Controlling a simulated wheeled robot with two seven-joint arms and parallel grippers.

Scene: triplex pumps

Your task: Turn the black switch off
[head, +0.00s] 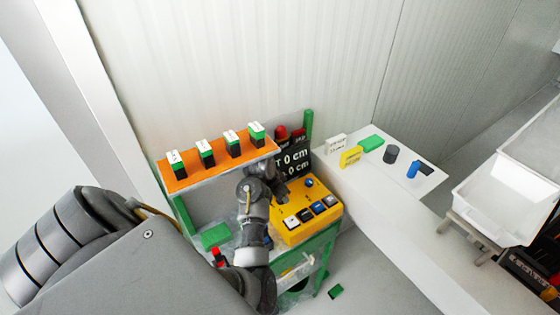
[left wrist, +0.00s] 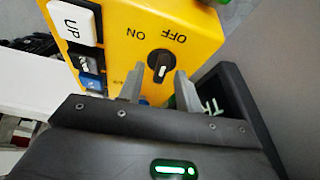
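The black switch (left wrist: 160,64) is a round knob with a raised grip on the yellow control box (left wrist: 120,30). The words ON and OFF are printed beside it and look upside down in the left wrist view. A white mark shows on the knob, but I cannot tell clearly which word it points to. My left gripper (left wrist: 159,88) is open, its two fingertips on either side of the knob, with a gap visible. In the head view, my left gripper (head: 284,190) is at the back left of the yellow box (head: 292,238) and hides the switch. My right gripper is not in view.
An orange shelf (head: 180,186) with several green-and-black blocks stands behind my left arm. A dark display (head: 296,160) is behind the box. Push buttons (head: 317,207) line its front. A white ledge (head: 345,180) with small objects and white bins (head: 500,205) are at right.

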